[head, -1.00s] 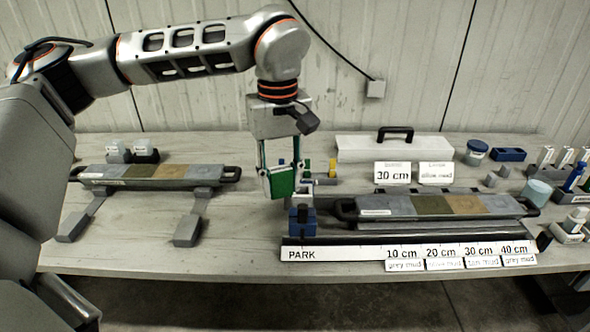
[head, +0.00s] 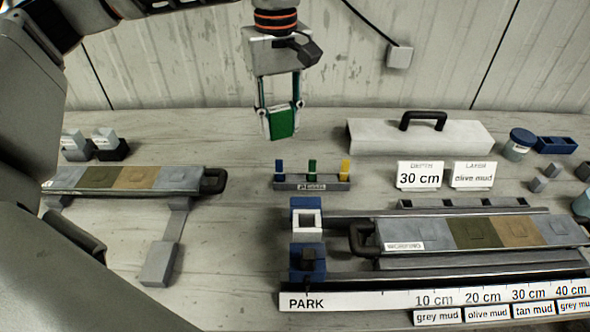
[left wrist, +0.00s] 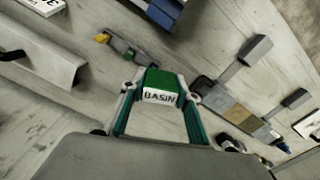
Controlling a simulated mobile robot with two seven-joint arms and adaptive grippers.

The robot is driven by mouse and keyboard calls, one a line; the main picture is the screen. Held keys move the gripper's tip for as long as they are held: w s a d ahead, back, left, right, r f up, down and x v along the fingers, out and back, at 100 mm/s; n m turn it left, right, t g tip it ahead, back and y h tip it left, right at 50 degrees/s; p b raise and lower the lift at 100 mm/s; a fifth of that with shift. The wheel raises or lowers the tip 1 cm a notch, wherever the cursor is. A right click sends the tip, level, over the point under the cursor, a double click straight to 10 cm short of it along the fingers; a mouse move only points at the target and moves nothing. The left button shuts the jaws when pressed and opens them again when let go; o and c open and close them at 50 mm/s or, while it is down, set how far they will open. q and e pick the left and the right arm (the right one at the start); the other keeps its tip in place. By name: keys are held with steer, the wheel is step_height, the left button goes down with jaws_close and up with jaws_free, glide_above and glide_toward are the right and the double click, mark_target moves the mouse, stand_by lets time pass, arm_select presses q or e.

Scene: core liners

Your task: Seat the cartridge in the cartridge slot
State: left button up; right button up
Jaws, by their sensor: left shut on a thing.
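My left gripper (head: 281,112) is shut on a green cartridge (head: 283,124) and holds it in the air, over the back part of the table in the head view. In the left wrist view the green cartridge (left wrist: 161,84) sits between the fingers, and its white label reads BASIN. A blue block with a white-framed square opening (head: 307,235), which looks like the cartridge slot, stands at the left end of the right-hand rail, below and right of the gripper in the picture. The opening looks empty. My right gripper is not in view.
A small rack (head: 311,184) with blue, green and yellow pegs stands behind the blue block. A core tray (head: 408,246) lies to its right, another core tray (head: 110,191) at left. A white handled case (head: 419,136) stands behind. A PARK ruler (head: 360,300) runs along the front.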

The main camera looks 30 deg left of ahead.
arm_select(q)
steer(key=shift+w+f, duration=0.1)
steer(key=shift+f, duration=0.1)
glide_above(283, 200)
step_height(283, 200, down, 14)
steer(key=shift+d+f+b, duration=0.1)
steer(key=shift+b, duration=0.25)
steer(key=shift+f, duration=0.75)
step_height(283, 200, down, 4)
steer(key=shift+r, duration=0.1)
steer(key=o, duration=1.1)
